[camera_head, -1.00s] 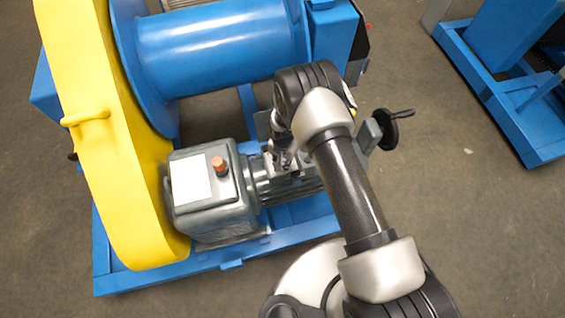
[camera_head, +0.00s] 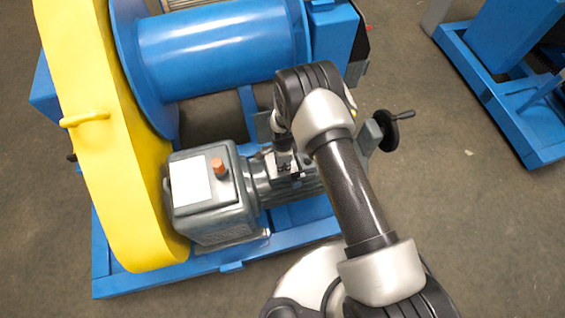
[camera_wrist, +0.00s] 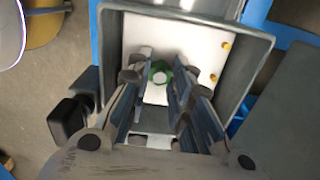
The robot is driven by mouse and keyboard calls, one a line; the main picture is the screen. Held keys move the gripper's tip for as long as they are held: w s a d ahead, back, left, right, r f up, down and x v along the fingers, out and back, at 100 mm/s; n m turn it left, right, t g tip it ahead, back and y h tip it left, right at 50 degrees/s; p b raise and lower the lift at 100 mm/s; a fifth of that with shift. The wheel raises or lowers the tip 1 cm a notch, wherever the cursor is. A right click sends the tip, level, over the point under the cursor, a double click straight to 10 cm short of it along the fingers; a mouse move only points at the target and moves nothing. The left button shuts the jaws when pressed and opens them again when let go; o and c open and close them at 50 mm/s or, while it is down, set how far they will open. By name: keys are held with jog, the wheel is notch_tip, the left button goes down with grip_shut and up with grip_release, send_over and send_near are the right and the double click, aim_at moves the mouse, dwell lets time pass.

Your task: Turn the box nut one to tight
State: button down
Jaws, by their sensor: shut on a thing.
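The box nut (camera_wrist: 159,66) shows in the wrist view as a small green ring or nut at the white inner plate of an open grey box (camera_wrist: 257,62). My gripper (camera_wrist: 160,76) reaches into this box. Its two fingertips are closed in on either side of the green nut, shut on it. The fingers hide part of the nut, and how tightly it sits cannot be seen. In the head view my gripper (camera_head: 287,166) points down over the grey motor, and the nut is hidden there.
Two brass-coloured fasteners (camera_wrist: 220,62) sit at the right of the plate. The box walls stand close around my fingers. A grey housing with an orange knob (camera_head: 217,165), a yellow guard (camera_head: 110,130) and a black handwheel (camera_head: 386,131) are nearby.

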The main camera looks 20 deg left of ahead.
jog(key=m, duration=0.4)
jog(key=shift+w+m, duration=0.1)
jog(key=shift+m, duration=0.3)
jog(key=m, duration=0.4)
jog(key=shift+r+m, duration=0.1)
jog(key=shift+m, duration=0.2)
jog(key=c, duration=1.8)
grip_release()
jog(key=o, duration=0.4)
jog(key=shift+c, duration=0.2)
notch_tip(320, 180, up, 12)
